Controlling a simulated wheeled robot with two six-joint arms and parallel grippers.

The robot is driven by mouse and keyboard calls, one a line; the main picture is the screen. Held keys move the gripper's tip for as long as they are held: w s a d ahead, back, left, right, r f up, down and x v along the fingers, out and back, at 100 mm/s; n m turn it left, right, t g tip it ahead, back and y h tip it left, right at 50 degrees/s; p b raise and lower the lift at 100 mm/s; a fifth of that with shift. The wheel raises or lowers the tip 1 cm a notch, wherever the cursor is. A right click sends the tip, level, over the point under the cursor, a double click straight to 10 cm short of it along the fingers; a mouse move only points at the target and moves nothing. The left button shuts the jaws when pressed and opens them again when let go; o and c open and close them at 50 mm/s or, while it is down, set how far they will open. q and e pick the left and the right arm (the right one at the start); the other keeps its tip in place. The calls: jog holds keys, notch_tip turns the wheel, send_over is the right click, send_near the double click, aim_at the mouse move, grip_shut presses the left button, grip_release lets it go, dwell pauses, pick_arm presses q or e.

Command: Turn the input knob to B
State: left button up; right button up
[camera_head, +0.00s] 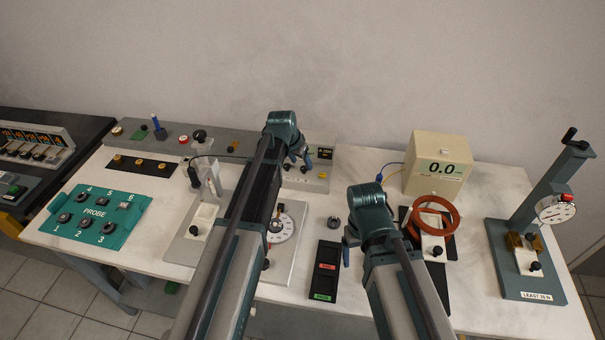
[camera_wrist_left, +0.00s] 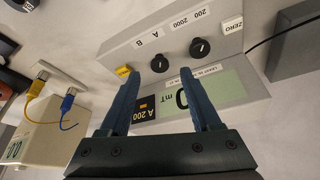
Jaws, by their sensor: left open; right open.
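The grey meter panel (camera_wrist_left: 225,75) fills the upper middle of the left wrist view, upside down, with a green mT display and a small dark display reading A 200. The input knob (camera_wrist_left: 160,63) is black and sits by the A and B labels; which letter it points to is too small to tell. My left gripper (camera_wrist_left: 160,73) is open, its fingertips on either side of this knob; contact cannot be told. In the head view my left gripper (camera_head: 298,160) is over the meter (camera_head: 318,182) and hides its knobs. My right gripper (camera_head: 362,225) is open and empty, further right.
A second black knob (camera_wrist_left: 200,48), by the 200 and 2000 labels, is close beside the right finger. A cream box reading 0.0 (camera_head: 437,165), an orange ring coil (camera_head: 437,216), a teal probe board (camera_head: 97,218) and a gauge stand (camera_head: 540,215) share the bench.

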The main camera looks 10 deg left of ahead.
aim_at(304, 168)
pick_arm(q)
jog(key=shift+b+x, duration=0.95)
jog(key=shift+x, duration=0.55)
pick_arm(e)
jog(key=shift+f, duration=1.45)
pick_arm(q)
grip_shut()
